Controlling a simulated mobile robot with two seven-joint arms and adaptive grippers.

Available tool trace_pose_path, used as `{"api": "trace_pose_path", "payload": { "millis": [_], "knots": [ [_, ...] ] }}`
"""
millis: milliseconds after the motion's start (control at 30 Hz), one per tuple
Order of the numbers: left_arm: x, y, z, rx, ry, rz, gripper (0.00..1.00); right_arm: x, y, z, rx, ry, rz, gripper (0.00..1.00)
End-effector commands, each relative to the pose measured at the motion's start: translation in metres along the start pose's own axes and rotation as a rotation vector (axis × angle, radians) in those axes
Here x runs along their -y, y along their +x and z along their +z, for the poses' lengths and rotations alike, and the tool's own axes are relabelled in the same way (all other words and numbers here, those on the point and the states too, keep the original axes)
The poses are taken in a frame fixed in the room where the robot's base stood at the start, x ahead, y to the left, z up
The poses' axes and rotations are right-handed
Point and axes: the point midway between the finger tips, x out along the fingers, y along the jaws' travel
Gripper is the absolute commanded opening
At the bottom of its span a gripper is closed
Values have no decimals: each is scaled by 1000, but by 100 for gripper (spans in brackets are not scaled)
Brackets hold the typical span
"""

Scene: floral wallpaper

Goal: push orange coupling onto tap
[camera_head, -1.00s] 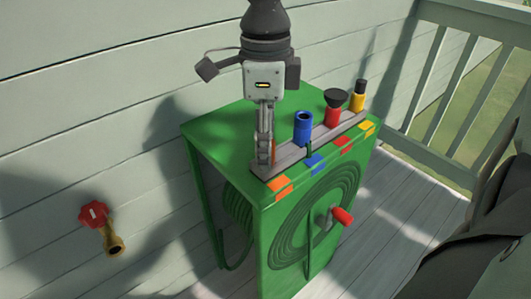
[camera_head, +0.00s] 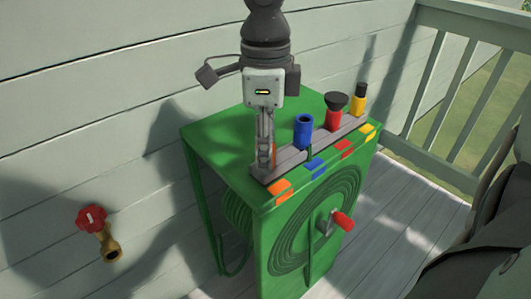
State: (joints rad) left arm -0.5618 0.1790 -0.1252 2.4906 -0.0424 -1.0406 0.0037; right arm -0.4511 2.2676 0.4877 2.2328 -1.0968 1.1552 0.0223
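The orange coupling (camera_head: 273,157) stands at the near left end of the grey rack on the green hose reel. Only a thin orange strip shows; the gripper hides the rest. My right gripper (camera_head: 264,168) points straight down at the coupling, its fingers seen edge-on beside and in front of it. Whether the fingers are closed on it cannot be told. The brass tap (camera_head: 110,249) with a red handwheel (camera_head: 91,218) sticks out from the wall at lower left, its round outlet bare. My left gripper is not in view.
The rack (camera_head: 318,143) also holds a blue coupling (camera_head: 303,131), a red one with a black top (camera_head: 334,112) and a yellow one (camera_head: 358,100). The reel (camera_head: 218,127) has a red-handled crank (camera_head: 343,221). A railing (camera_head: 448,95) stands at right. Space before the tap looks clear.

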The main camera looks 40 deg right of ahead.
Motion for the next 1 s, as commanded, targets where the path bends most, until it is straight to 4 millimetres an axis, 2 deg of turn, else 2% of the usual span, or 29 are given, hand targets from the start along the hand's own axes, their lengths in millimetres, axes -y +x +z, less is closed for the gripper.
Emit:
{"api": "trace_pose_path", "payload": {
  "millis": [33,233,1000],
  "knots": [
    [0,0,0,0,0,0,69,0,0,0,0,0,0,24],
    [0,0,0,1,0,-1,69,0,0,0,0,0,0,0],
    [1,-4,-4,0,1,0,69,0,-13,0,0,0,-1,0]
  ]
}}
